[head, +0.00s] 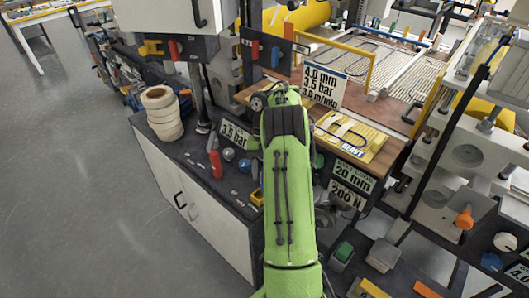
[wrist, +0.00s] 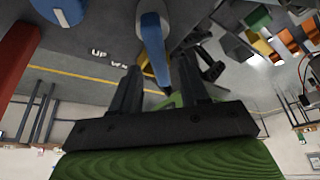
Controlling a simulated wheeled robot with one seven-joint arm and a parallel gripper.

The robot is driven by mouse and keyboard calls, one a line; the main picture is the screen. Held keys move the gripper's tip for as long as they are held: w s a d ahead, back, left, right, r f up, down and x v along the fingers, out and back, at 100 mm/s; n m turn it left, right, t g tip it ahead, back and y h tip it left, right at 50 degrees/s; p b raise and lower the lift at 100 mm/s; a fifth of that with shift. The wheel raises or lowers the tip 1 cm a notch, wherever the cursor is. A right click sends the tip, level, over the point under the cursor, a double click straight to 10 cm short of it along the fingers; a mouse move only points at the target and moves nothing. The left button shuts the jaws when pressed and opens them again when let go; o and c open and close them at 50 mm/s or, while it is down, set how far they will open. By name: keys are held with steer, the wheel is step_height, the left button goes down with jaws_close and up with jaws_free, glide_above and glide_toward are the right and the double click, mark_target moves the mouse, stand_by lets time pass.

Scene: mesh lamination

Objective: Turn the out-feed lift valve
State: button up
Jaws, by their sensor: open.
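A blue lever handle (wrist: 153,38) hangs down in the wrist view, its narrow lower end between the two dark fingers of my gripper (wrist: 160,67). The fingers are apart, and I see no clear contact with the lever. White lettering reading "UP" is on the grey panel (wrist: 80,38) left of the lever; the word beside it is blurred. No out-feed valve label is readable. My gripper is hidden there.
In the wrist view, a red bar (wrist: 15,45) and a blue round part (wrist: 62,8) stand left of the lever. In the head view, tape rolls (head: 160,110) and a red bottle (head: 215,163) stand on the left bench. Open floor (head: 60,180) lies left.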

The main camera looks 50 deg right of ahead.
steer(key=p+v, duration=0.8)
steer(key=v, duration=0.6)
steer(key=shift+r+p, duration=0.35)
steer(key=shift+r, duration=0.05)
steer(key=shift+d, duration=0.1)
